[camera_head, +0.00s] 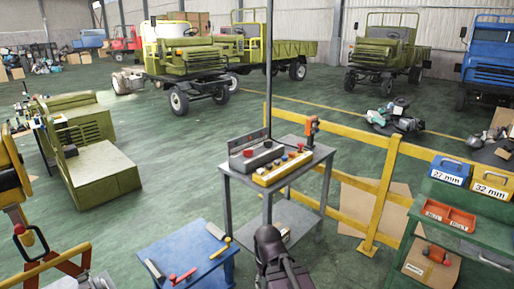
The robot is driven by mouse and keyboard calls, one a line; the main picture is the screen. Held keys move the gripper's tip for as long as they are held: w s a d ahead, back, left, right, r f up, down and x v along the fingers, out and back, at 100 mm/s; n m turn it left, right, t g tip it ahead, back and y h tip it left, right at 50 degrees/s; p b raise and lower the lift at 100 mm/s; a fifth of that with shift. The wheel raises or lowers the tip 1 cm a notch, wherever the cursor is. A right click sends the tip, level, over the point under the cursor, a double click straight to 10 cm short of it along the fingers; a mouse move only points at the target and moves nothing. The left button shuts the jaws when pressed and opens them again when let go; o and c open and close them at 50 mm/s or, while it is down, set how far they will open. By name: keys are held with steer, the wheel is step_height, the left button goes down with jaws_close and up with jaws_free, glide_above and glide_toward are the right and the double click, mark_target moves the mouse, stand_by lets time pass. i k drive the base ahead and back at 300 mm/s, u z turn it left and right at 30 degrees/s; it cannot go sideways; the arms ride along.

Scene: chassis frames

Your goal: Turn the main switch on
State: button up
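A grey metal table (236,176) stands in the middle of the view. On it lie a grey control box (243,163) and, in front of it, a yellow control box (268,178). Both carry small knobs or buttons, some of them red. Which one is the main switch is too small to tell, and so is its position. My gripper (272,242) is dark and shows at the bottom centre, in front of the table and apart from the boxes in the picture. Its fingers are not clear, and I see nothing held in it.
An orange tool (311,131) stands on the table's right corner. A thin pole rises by the table. A blue table (207,242) with hand tools is at front left, a yellow railing (385,178) behind right, and a green bench (425,200) with bins at right. Trucks stand behind.

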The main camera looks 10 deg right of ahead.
mark_target(247, 153)
steer(key=z, duration=0.3)
steer(key=i, duration=1.3)
steer(key=u, duration=0.15)
